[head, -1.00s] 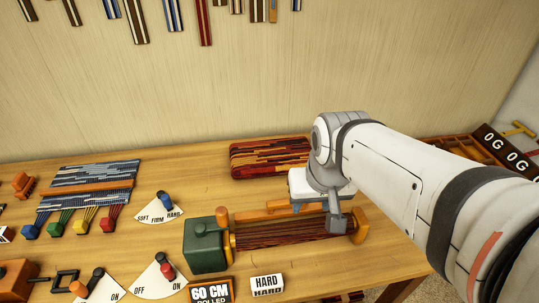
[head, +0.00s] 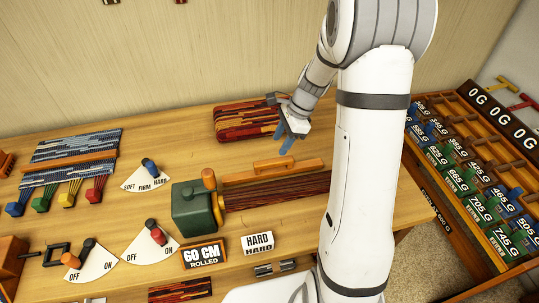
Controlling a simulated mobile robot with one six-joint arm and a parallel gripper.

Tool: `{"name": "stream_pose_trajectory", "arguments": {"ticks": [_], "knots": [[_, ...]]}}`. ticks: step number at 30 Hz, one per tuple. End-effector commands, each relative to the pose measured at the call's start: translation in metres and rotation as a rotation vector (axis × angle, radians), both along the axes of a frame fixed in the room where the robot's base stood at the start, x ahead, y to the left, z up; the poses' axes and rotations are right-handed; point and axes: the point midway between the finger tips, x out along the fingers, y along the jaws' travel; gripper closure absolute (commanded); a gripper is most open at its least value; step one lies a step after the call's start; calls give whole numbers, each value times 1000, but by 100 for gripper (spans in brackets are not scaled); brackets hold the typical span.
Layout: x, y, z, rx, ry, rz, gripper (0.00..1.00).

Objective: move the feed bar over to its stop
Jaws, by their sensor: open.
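A long orange wooden bar with a raised grip (head: 272,171), which looks like the feed bar, lies along the back of a roll of dark red striped cloth (head: 275,191). The roll extends right from a green box (head: 193,212) with orange wooden fittings. My gripper (head: 283,139) has blue fingers and is open and empty. It is beyond the bar, near the front right of a folded red striped cloth (head: 240,124), apart from the bar. The roll's right end is hidden behind my arm. I cannot make out the bar's stop.
A soft/firm/hard dial (head: 143,178), two off/on dials (head: 153,245) and signs reading 60 CM ROLLED (head: 201,254) and HARD (head: 258,243) are nearby. A blue weaving (head: 70,155) lies left. A weight rack (head: 465,170) stands right. Table behind the dial is clear.

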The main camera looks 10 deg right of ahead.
Motion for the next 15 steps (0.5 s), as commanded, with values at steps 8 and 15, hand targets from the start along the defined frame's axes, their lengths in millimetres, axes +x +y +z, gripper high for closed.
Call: {"name": "stream_pose_trajectory", "arguments": {"ticks": [8, 15], "knots": [[4, 7, -27, 13, 25, -43, 55], [4, 22, -63, 12, 25, -42, 55]]}}
